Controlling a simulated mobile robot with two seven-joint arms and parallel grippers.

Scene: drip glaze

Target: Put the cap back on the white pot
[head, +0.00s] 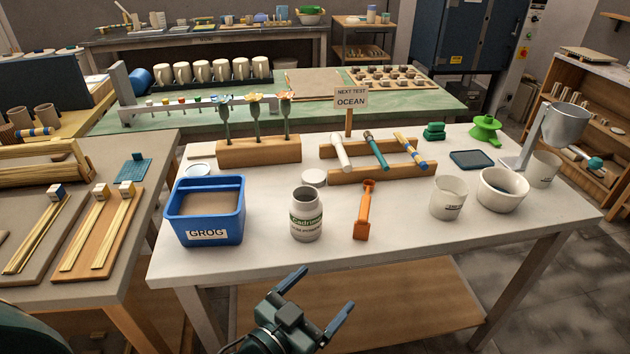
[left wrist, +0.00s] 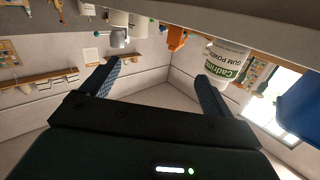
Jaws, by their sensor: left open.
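The white pot (head: 306,215) stands upright and open on the white table, with a green label band. It also shows upside down in the left wrist view (left wrist: 229,62). A round white cap (head: 314,177) lies flat on the table just behind the pot. My left gripper (head: 322,289) is open and empty in front of the table's near edge, apart from the pot and cap. Its two fingers also show spread in the left wrist view (left wrist: 160,70). My right gripper is not in view.
A blue GROG bin (head: 206,212) stands left of the pot, and an orange scoop (head: 364,211) lies to its right. A wooden rack (head: 382,173) with tools and a flower block (head: 258,151) stand behind. White cups and a bowl (head: 503,189) are at the right.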

